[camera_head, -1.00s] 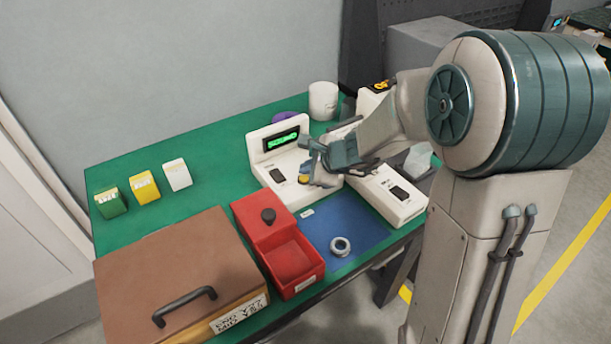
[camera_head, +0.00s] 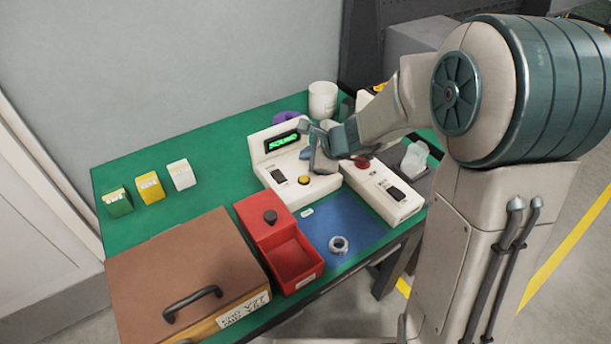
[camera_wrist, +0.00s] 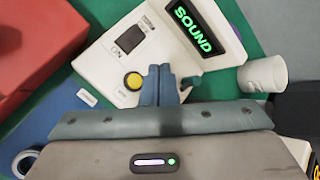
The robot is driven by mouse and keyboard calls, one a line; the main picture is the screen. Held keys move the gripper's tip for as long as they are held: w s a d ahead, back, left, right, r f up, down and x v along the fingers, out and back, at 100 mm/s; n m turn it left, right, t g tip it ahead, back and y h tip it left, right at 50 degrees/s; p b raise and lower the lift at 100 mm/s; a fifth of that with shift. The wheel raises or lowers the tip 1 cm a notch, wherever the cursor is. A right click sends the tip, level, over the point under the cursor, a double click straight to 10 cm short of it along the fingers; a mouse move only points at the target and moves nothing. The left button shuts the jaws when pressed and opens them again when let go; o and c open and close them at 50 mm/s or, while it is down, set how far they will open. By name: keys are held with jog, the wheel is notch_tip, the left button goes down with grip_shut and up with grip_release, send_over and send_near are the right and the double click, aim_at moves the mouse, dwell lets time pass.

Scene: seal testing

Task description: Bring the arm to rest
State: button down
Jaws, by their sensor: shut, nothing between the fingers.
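My gripper (camera_head: 318,162) hangs over the white test device (camera_head: 288,190), to the right of its lit screen. In the wrist view, my gripper (camera_wrist: 160,84) has its two blue-grey fingers together with nothing between them. The device also shows in the wrist view (camera_wrist: 108,62), where its green screen (camera_wrist: 194,30) reads "SOUND". Its yellow button (camera_wrist: 134,81) is just left of the fingertips in that view. I cannot tell the exact height of the fingers above the device. My arm reaches in from the right.
A second white device (camera_head: 385,195) with a red button stands at the right. A metal ring (camera_head: 338,245) lies on the blue mat (camera_head: 345,222). A red bin (camera_head: 295,262), a brown case (camera_head: 185,268) and a white cup (camera_head: 322,98) stand around.

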dwell(0.5)
jog(key=s+d+r+n+g+h, duration=0.1)
jog(key=s+d+r+n+h, duration=0.1)
jog(key=s+d+n, duration=0.3)
jog(key=s+d+r+n+g+h+p, duration=0.1)
jog(key=s+d+n, duration=0.4)
jog(key=s, duration=0.6)
jog(key=s+d+r+n+g+h, duration=0.1)
jog(key=s+d+r+n+h, duration=0.2)
jog(key=s+n, duration=0.4)
jog(key=shift+s+d+r+n+g+h, duration=0.3)
jog(key=shift+s+d+r, duration=0.45)
jog(key=shift+d, duration=0.35)
